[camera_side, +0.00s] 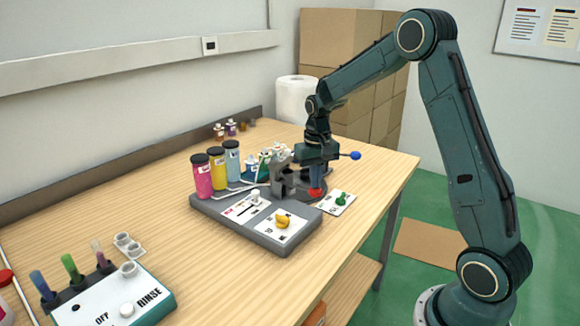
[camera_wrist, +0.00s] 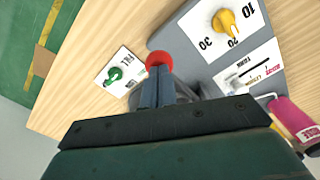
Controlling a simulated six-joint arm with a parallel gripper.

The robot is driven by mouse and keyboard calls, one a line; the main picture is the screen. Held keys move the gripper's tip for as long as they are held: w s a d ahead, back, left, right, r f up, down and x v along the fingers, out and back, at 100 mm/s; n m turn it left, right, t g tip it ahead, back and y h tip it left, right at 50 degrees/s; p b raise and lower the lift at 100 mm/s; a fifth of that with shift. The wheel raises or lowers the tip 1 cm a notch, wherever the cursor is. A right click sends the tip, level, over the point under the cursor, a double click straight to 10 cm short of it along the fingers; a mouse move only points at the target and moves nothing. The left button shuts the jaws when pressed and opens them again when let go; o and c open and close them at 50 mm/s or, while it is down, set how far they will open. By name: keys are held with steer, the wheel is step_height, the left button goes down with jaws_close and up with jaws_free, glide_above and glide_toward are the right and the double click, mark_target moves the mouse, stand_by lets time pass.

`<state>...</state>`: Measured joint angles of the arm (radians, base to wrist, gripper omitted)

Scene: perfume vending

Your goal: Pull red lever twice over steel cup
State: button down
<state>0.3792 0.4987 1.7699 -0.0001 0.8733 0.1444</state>
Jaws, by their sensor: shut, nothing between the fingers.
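The red ball knob of the lever (camera_side: 316,193) is at the front of the grey dispenser, just below my gripper (camera_side: 317,180). In the wrist view the red knob (camera_wrist: 158,59) shows right at the tips of my gripper (camera_wrist: 159,72). The fingers are together and point at the knob; I cannot tell whether they touch it. The lever's arm is hidden behind the fingers. I cannot make out the steel cup in either view; the dispenser and my gripper hide part of that area.
A grey tray (camera_side: 220,212) carries a yellow dial (camera_side: 283,221), a white slider and pink, yellow and blue bottles. A green knob plate (camera_side: 337,204) lies beside the dispenser. A blue knob (camera_side: 355,155) is close to my gripper. The front table is clear up to the rinse box (camera_side: 125,295).

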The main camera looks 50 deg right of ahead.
steer(key=shift+r, duration=2.75)
step_height(320, 180, up, 4)
steer(key=shift+f, duration=0.25)
steer(key=shift+f, duration=0.1)
steer(key=shift+f, duration=3.2)
steer(key=shift+f, duration=0.3)
steer(key=shift+f, duration=0.35)
